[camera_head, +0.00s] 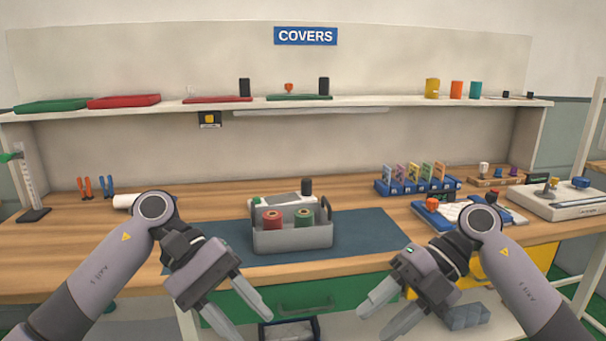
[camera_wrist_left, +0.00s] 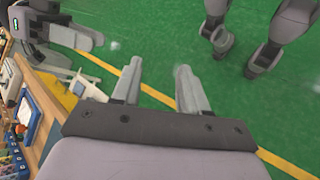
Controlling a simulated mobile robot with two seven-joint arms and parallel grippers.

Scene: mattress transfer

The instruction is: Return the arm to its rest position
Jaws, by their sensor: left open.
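My left gripper (camera_head: 246,326) hangs in front of the bench's front edge at the lower left of the head view, fingers apart and empty. Neither gripper touches the bench top in the head view.
A grey caddy (camera_head: 292,240) with red and green spools stands on a blue mat (camera_head: 365,232). A blue rack (camera_head: 415,188) and a blue tray (camera_head: 433,222) sit right of it. The wooden bench (camera_head: 75,235) has free room at left. A green drawer (camera_head: 300,295) lies below.

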